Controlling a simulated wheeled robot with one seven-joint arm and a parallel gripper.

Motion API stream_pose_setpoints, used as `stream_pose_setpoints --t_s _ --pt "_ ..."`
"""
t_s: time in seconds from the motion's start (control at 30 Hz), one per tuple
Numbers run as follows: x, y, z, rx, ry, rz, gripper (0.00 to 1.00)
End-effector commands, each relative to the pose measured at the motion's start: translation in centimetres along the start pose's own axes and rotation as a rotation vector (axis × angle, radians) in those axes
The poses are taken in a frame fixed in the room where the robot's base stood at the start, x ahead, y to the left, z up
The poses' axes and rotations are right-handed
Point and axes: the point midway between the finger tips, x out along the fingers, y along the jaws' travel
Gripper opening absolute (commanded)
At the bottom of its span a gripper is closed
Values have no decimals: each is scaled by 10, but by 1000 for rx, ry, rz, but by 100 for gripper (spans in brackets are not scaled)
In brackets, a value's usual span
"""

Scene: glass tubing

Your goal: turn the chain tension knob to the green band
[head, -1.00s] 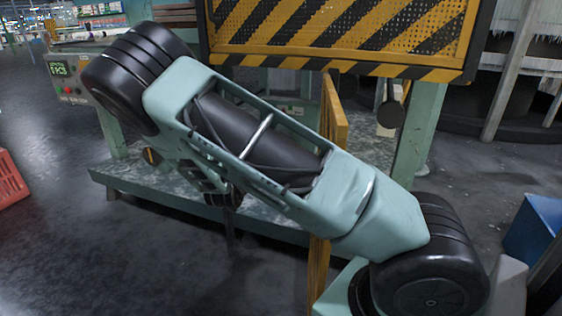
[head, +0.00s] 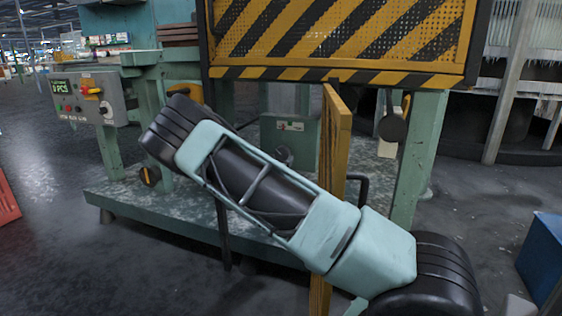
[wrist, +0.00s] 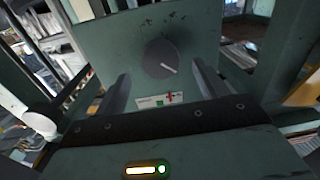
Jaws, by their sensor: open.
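A dark round knob (wrist: 160,58) with a pale pointer line sits on a grey-green panel (wrist: 105,45) in the wrist view. The pointer slants to the lower right there. Dark marks lie beyond the knob, and a white label (wrist: 160,99) with a green patch and a red mark lies on its near side. No green band is clear. My gripper (wrist: 160,72) is open, one finger on each side of the knob; contact is not visible. In the head view the knob (head: 283,154) shows below the label on the box, and my arm hides my gripper.
A yellow-black striped guard (head: 340,35) hangs above the box. A yellow post (head: 335,140) stands close to my arm. A grey control box (head: 88,98) is at left. The green machine base (head: 120,203) lies below. Blue and red bins stand at the sides.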

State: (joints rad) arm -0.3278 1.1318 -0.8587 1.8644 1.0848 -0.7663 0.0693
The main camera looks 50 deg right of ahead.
Motion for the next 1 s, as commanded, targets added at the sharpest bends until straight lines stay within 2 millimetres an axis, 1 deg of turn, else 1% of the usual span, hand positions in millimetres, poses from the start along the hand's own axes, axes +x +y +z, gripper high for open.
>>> stream_pose_setpoints --t_s 0.03,0.1,0.23,0.4,0.63,0.67,0.7,0.77,0.8,0.83,1.0 --pt "10 0 2 1 3 1 72" --pt "21 0 2 0 2 0 72" --pt "35 0 1 0 0 0 72" --pt "43 0 0 -1 1 -1 72" --pt "44 0 -1 -1 0 -1 72" --pt "43 0 -1 -1 0 -1 69" --pt "43 0 0 -1 0 -1 58" --pt "43 0 0 -1 0 -1 41" --pt "43 0 0 -1 0 -1 30" --pt "43 0 0 -1 0 -1 27" --pt "43 0 -1 -4 0 -1 27"
